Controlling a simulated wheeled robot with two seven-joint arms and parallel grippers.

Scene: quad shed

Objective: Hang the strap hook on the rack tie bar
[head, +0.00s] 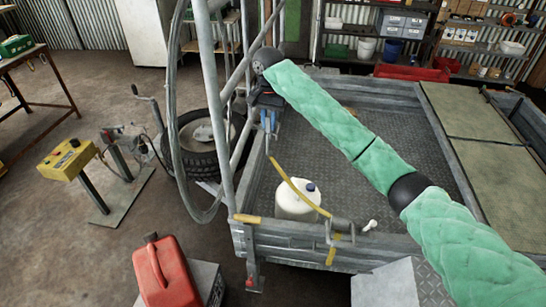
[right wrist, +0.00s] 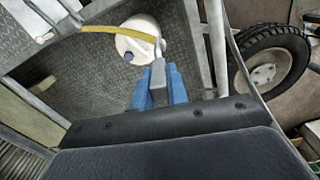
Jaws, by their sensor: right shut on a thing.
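My right gripper (head: 268,126) is beside the galvanised tube rack (head: 213,90) on the trailer's left side. In the right wrist view its blue fingers (right wrist: 160,88) are shut on the grey strap hook (right wrist: 158,72). The rack has upright and slanted tubes; I cannot tell which one is the tie bar. The hook appears apart from any tube. My left gripper is not in view.
A white tank (head: 294,207) stands on the trailer bed (head: 350,130) under the strap. A hose loop (head: 173,130) hangs outside the rack, by a spare wheel (head: 183,135). A red fuel can (head: 161,270) stands at the near left.

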